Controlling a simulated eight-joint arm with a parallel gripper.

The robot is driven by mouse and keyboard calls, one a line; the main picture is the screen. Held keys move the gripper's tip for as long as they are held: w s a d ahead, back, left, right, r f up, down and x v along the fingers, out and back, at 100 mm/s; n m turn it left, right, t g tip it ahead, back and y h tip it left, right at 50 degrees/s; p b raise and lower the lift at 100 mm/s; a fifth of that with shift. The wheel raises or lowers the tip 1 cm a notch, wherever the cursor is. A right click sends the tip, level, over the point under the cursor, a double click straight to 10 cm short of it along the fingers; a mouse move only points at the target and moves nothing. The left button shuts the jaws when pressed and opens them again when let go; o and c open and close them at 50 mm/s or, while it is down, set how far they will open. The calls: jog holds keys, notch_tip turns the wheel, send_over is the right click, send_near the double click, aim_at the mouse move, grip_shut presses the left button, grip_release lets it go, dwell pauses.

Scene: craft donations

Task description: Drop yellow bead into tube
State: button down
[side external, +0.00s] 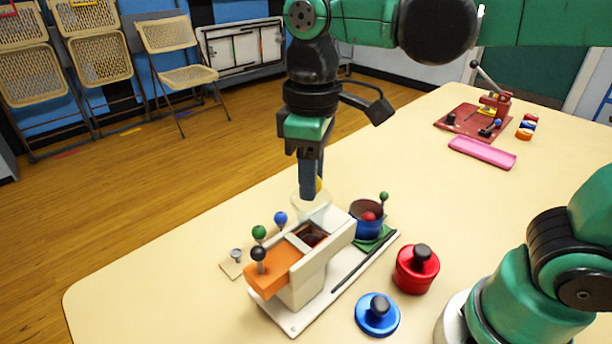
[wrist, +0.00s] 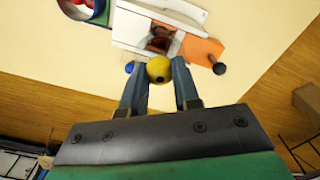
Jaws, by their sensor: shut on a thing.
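My gripper (side external: 310,188) points straight down above the far side of the white-and-orange device. Its fingers are shut on the yellow bead (wrist: 159,70), which shows between the fingertips in the wrist view with a dark hole facing the camera. In the side view only a yellow sliver (side external: 319,184) shows beside the fingers. A pale, see-through tube (side external: 309,205) seems to stand just below the fingertips, behind the device. Its rim is faint, and I cannot tell whether the bead is over or inside its mouth.
The device (side external: 310,270) has an orange slide (side external: 277,268) and upright ball-topped levers. A blue cup (side external: 367,222) holding a red ball stands to its right. A red knobbed lid (side external: 416,270) and a blue one (side external: 377,315) lie in front. A pink tray (side external: 482,152) lies farther back; the mid-table is clear.

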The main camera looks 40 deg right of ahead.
jog(key=shift+f, duration=0.25)
jog(key=shift+f, duration=0.3)
jog(key=c, duration=0.6)
grip_release()
jog(key=shift+o, duration=0.2)
jog(key=shift+r, duration=0.1)
jog(key=shift+r, duration=3.7)
